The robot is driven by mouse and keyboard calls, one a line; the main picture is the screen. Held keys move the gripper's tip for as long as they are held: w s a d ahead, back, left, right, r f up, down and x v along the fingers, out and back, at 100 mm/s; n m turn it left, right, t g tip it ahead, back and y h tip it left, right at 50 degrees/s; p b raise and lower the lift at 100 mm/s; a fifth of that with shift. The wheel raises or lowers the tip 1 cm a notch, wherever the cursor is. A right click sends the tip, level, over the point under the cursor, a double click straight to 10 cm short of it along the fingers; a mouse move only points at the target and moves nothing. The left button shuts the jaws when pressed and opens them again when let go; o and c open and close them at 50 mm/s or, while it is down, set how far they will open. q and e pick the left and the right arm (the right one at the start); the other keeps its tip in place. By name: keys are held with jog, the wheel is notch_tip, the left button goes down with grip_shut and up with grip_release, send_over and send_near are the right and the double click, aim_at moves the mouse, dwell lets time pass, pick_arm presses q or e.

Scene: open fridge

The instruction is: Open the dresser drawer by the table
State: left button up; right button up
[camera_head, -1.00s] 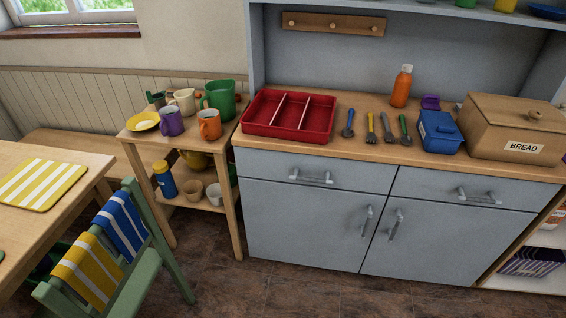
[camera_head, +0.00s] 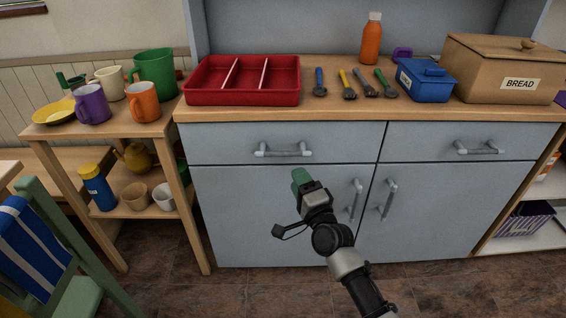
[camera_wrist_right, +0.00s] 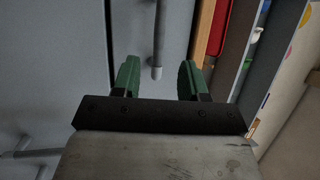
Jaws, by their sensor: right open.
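The grey dresser's left drawer (camera_head: 225,145) is shut, with a silver bar handle (camera_head: 283,153) on its front. The right drawer (camera_head: 415,147) is also shut. My right gripper (camera_head: 302,178) has green fingers and is open and empty, just below and right of the left drawer's handle in the head view. In the right wrist view the open fingers (camera_wrist_right: 159,78) straddle the end of the drawer handle (camera_wrist_right: 158,45) in the picture; its depth beyond them is hard to tell. My left gripper is not in view.
Two door handles (camera_head: 355,200) stick out below the drawers. The counter holds a red tray (camera_head: 240,95), several tools, a blue box (camera_head: 425,82) and a bread box (camera_head: 500,72). A side table (camera_head: 160,127) with mugs and a chair (camera_head: 45,240) stand left.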

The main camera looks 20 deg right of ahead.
aim_at(283, 152)
pick_arm(q)
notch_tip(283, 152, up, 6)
jog(key=b, duration=0.1)
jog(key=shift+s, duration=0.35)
pick_arm(e)
jog(key=shift+x, duration=5.1)
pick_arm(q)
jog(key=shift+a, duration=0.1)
pick_arm(e)
jog(key=shift+f, duration=0.1)
grip_shut()
